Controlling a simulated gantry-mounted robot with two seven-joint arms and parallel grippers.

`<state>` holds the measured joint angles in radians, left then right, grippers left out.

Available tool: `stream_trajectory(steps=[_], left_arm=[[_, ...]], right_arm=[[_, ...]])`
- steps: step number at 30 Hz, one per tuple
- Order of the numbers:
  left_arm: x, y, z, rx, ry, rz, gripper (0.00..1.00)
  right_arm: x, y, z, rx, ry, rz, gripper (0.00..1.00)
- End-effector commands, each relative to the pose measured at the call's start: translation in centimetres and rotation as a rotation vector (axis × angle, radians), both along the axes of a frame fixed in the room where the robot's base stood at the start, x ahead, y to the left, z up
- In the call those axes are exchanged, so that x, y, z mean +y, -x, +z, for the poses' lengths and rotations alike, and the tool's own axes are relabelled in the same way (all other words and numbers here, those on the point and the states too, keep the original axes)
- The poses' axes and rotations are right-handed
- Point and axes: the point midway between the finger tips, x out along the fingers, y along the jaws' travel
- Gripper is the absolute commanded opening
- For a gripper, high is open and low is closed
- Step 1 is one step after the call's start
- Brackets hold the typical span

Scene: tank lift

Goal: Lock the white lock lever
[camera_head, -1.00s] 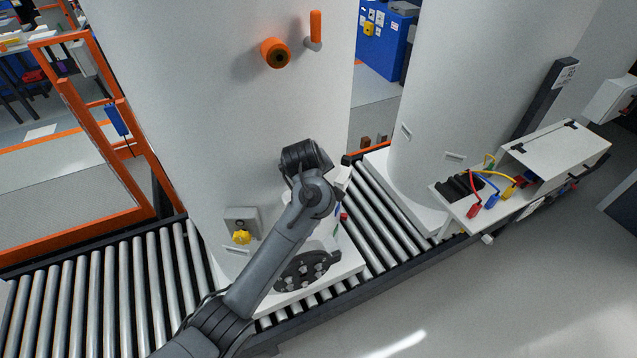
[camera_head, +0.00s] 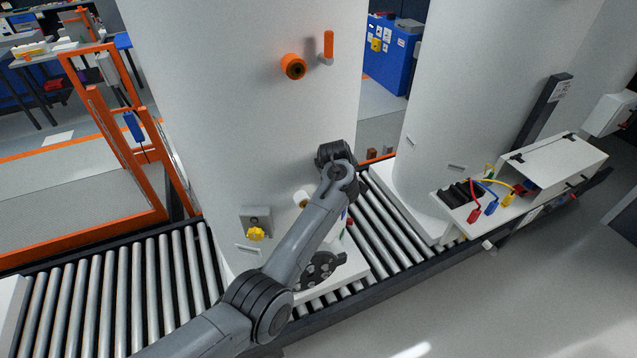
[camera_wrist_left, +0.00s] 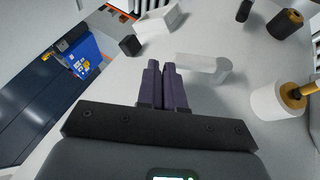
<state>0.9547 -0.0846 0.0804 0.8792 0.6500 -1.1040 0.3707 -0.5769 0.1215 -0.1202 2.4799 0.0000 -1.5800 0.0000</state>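A pale white lever with a rounded end (camera_wrist_left: 203,65) shows on the tank wall in the left wrist view, just right of my left fingertips. I cannot tell whether they touch. My left gripper (camera_wrist_left: 161,68) has its dark purple fingers together, with no object visible between them. In the head view my left arm reaches up from the bottom left to the white tank (camera_head: 235,110), and its wrist hides the gripper and the lever. My right gripper is in neither view.
In the left wrist view, a white cylinder with an orange stem (camera_wrist_left: 280,99) stands at right, and a white block (camera_wrist_left: 160,21) is above the fingers. In the head view, an orange knob (camera_head: 293,66), orange lever (camera_head: 328,45) and yellow knob (camera_head: 256,234) are on the tank. Rollers (camera_head: 150,280) run beneath.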

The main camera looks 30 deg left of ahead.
Motion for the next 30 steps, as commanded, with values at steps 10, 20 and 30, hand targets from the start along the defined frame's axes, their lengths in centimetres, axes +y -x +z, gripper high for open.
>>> stream_trajectory(steps=[10, 20, 30], left_arm=[[0.1, -0.2, -1.6, 0.011, -0.005, 0.001, 0.0], [0.2, -0.2, -1.7, 0.012, -0.005, 0.001, 0.0], [0.1, -0.1, -0.8, 0.01, -0.005, -0.001, 0.0]], right_arm=[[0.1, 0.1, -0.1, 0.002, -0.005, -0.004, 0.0], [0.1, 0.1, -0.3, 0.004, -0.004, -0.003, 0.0], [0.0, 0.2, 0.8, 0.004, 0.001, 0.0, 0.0]])
